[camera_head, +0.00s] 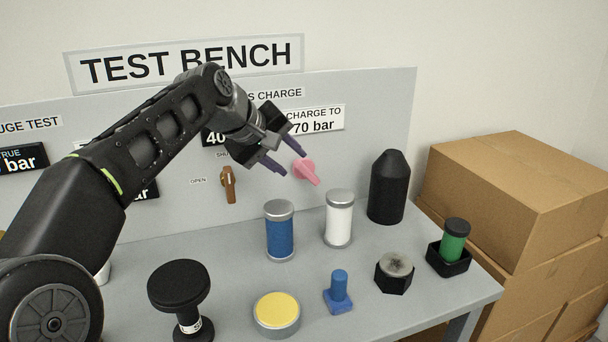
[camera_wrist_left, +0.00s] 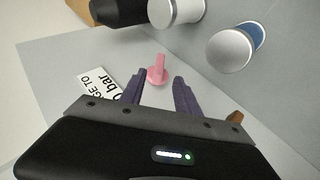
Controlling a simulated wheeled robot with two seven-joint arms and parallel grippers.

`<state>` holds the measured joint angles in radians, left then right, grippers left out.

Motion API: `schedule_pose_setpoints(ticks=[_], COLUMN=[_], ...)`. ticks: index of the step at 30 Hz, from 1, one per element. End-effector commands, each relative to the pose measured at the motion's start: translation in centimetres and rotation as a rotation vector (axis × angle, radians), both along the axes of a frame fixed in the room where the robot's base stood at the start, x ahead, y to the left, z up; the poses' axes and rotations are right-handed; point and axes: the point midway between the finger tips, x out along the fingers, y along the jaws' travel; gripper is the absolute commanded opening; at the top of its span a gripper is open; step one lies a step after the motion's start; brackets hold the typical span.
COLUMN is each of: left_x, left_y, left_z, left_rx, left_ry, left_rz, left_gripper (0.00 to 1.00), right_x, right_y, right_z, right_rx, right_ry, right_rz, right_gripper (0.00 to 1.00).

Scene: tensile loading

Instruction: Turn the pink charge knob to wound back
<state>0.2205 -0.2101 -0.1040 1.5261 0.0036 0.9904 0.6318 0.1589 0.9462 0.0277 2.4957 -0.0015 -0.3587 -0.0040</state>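The pink charge knob (camera_head: 305,171) is mounted on the grey back panel, below the "CHARGE TO 70 bar" sign. Its bar handle slants down to the right in the head view. My left gripper (camera_head: 291,162) is open, with its purple fingers close to the knob. In the left wrist view the knob (camera_wrist_left: 157,74) lies just beyond and between the spread fingertips (camera_wrist_left: 157,79) and nothing is held. Whether a finger touches the knob cannot be told. My right gripper is not in view.
A brown valve handle (camera_head: 228,184) is left of the knob on the panel. A blue cylinder (camera_head: 279,232), a white cylinder (camera_head: 339,219) and a black bottle (camera_head: 388,188) stand on the bench below. Cardboard boxes (camera_head: 515,190) are at the right.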

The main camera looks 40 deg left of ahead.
Motion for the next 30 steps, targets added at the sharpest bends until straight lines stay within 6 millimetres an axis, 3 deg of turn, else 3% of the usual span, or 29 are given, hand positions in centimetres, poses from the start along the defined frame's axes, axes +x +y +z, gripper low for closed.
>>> schedule_pose_setpoints(ticks=[10,24,30], left_x=[0.5,5.0,5.6], left_y=[0.0,-0.2,-0.2], left_z=[-0.5,-5.0,-5.5], left_rx=[0.000,0.000,0.001], left_ry=[0.000,0.002,0.000], left_rz=[-0.001,-0.002,-0.001], left_gripper=[0.38,0.38,0.38], right_x=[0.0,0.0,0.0], right_y=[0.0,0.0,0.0], right_z=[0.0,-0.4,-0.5], right_rx=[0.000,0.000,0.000], right_ry=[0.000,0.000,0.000], right_rz=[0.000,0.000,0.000], right_gripper=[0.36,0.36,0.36])
